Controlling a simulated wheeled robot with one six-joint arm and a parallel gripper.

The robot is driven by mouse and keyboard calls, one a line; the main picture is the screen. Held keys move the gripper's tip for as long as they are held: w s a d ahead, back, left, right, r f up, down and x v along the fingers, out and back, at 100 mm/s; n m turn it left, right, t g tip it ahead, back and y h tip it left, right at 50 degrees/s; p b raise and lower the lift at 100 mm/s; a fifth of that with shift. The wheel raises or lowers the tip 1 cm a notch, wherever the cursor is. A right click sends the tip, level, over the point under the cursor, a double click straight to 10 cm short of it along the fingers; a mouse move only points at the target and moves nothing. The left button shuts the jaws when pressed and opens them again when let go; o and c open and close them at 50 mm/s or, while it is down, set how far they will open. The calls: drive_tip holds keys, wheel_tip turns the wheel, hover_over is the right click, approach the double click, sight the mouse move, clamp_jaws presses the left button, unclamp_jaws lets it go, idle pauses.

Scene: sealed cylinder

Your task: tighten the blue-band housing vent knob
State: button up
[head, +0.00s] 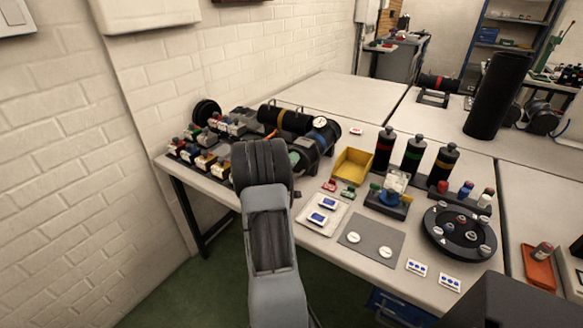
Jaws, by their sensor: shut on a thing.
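The blue-band housing (327,133) is a dark cylinder lying on the table just right of my arm, with a blue band around it. A white round gauge (320,122) shows at its upper edge. A greenish round part (294,157) shows at its near left end, partly behind my arm. I cannot make out the vent knob; it may be hidden or too small to tell. My arm reaches forward over the table's near edge, and its wide dark section covers the area left of the housing. My gripper is hidden behind that section, and so is whatever it touches.
A yellow-band cylinder (284,118) lies behind the housing. Several small coloured parts sit in racks (205,160) at left. A yellow bin (353,165), upright banded bottles (413,153) and a round black tray (437,233) stand at right. The table's back middle (345,95) is clear.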

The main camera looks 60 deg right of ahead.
drive_tip(key=n+b, duration=0.3)
drive_tip(key=b, duration=0.1)
drive_tip(key=shift+f+n, duration=0.25)
drive_tip(key=shift+n, duration=0.15)
drive_tip(key=n+b, duration=0.3)
drive_tip(key=n, duration=0.1)
drive_tip(key=shift+n, duration=0.3)
drive_tip(key=n+b, duration=0.1)
drive_tip(key=n, duration=0.3)
drive_tip(key=shift+r+b, duration=0.15)
drive_tip(key=shift+b, duration=0.25)
drive_tip(key=n, duration=0.8)
drive_tip(key=shift+r+n+p, duration=0.1)
drive_tip(key=shift+n+p, duration=0.2)
drive_tip(key=shift+p, duration=0.1)
drive_tip(key=n+p, duration=0.1)
drive_tip(key=n, duration=0.2)
drive_tip(key=shift+n+p, duration=0.3)
drive_tip(key=shift+n, duration=0.1)
drive_tip(key=n+p, duration=0.2)
drive_tip(key=n, duration=0.2)
drive_tip(key=shift+r+p, duration=0.1)
drive_tip(key=shift+p, duration=0.2)
drive_tip(key=shift+n+p, duration=1.15)
drive_tip(key=shift+n, duration=0.95)
drive_tip(key=shift+f, duration=0.2)
